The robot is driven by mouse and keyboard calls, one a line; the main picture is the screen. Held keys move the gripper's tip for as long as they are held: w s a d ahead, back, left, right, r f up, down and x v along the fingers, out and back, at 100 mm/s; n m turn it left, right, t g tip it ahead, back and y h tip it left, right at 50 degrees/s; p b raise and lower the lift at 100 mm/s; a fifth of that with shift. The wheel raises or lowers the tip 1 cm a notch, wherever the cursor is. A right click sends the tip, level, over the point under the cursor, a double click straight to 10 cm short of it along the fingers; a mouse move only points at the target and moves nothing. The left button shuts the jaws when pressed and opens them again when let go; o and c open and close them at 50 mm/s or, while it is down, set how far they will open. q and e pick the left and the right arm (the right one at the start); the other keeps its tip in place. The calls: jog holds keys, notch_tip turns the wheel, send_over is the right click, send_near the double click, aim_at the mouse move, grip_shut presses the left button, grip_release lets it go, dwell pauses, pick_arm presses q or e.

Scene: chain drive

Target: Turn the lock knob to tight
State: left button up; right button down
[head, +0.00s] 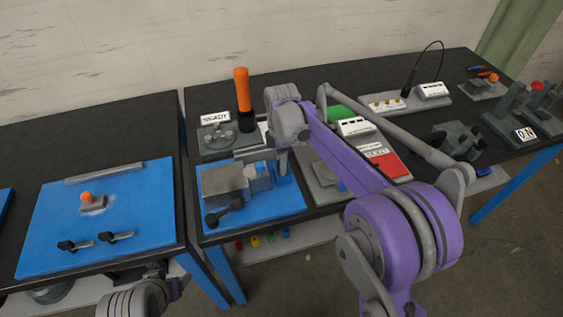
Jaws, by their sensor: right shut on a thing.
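My right gripper (283,165) points down at the right edge of a blue board (262,207) on the middle table. It is shut on a small blue part (285,178) beside a grey vise-like block (224,180). The wrist and fingers hide most of this part, so I cannot tell for sure that it is the lock knob, or how it is turned. A dark crank handle (225,211) sits at the block's front left. My left arm shows at the bottom left; its gripper (166,285) is partly cut off and its jaws are unclear.
An orange-handled tool (242,90) stands behind, near a READY sign (216,117). Green (342,112) and red (391,165) panels lie right, partly behind my right arm. A blue board (130,205) with clamps lies left. A gap separates the tables.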

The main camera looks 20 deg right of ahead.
jog(key=m, duration=0.3)
jog(key=shift+m, duration=0.4)
jog(key=m, duration=0.4)
jog(key=shift+w+m+b, duration=0.15)
jog(key=shift+m+b, duration=0.15)
jog(key=m, duration=0.4)
jog(key=shift+d, duration=0.1)
jog(key=m, duration=0.8)
jog(key=shift+d+m, duration=0.1)
jog(key=shift+m, duration=0.2)
jog(key=m, duration=0.3)
jog(key=shift+m+b, duration=0.3)
jog(key=m, duration=0.3)
jog(key=shift+d+m, duration=0.1)
jog(key=shift+m, duration=2)
